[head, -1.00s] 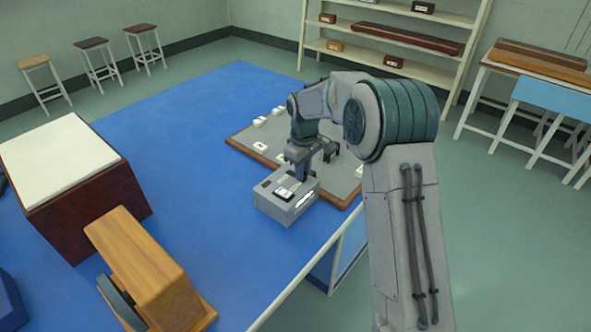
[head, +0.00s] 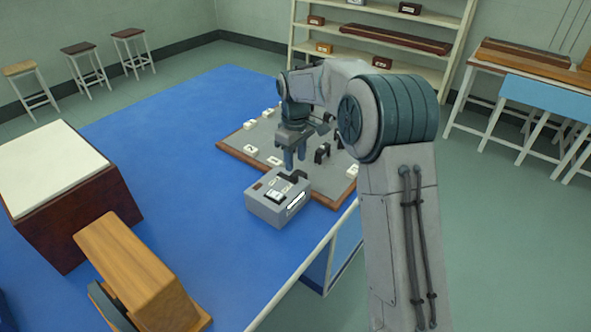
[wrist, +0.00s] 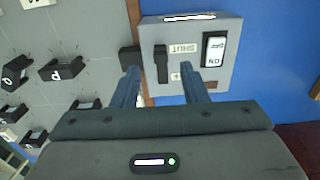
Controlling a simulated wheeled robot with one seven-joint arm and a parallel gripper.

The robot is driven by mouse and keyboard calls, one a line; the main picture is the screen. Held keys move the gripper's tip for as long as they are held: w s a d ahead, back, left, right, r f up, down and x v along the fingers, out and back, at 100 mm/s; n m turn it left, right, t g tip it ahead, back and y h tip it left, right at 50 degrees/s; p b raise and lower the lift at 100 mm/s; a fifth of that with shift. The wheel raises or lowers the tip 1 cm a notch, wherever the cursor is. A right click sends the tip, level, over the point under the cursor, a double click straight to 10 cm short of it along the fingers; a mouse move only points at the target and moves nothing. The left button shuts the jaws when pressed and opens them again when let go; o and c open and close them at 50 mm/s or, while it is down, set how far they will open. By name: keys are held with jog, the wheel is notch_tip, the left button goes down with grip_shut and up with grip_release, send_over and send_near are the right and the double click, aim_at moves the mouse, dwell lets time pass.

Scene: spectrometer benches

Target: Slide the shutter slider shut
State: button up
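The grey shutter box (head: 266,208) stands on the blue bench top near its right edge. In the wrist view the box (wrist: 225,75) shows an upside-down SHUT label (wrist: 183,48), a black upright bar or slot (wrist: 163,64) and an ON rocker switch (wrist: 214,49). A dark block (wrist: 130,57), perhaps the slider's handle, shows at the box's left edge. A black piece (head: 297,175) stands at the box's far side in the head view. My gripper (head: 295,162) is open and empty above that far side. Its fingers (wrist: 160,82) are apart; contact cannot be told.
A grey board (head: 235,150) with a brown rim and several labelled pieces lies behind the box. A wooden block (head: 135,265) and a dark red, white-topped case (head: 50,170) stand left. Blue bench surface (head: 190,170) is clear between.

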aim_at(296, 176)
notch_tip(296, 176, up, 8)
jog(key=shift+r, duration=0.15)
jog(key=shift+s+d, duration=0.1)
jog(key=s+d+m+t, duration=0.1)
jog(key=s+d+m, duration=0.2)
jog(key=s, duration=0.7)
jog(key=s+d+f+m+t, duration=0.1)
jog(key=s+d+m, duration=0.3)
jog(key=s, duration=0.7)
jog(key=s+d+f+m, duration=0.1)
jog(key=s+d+m, duration=0.2)
jog(key=s+d, duration=0.4)
jog(key=s, duration=0.4)
jog(key=shift+s+m+t, duration=0.15)
jog(key=shift+m+t, duration=0.15)
jog(key=shift+t, duration=0.1)
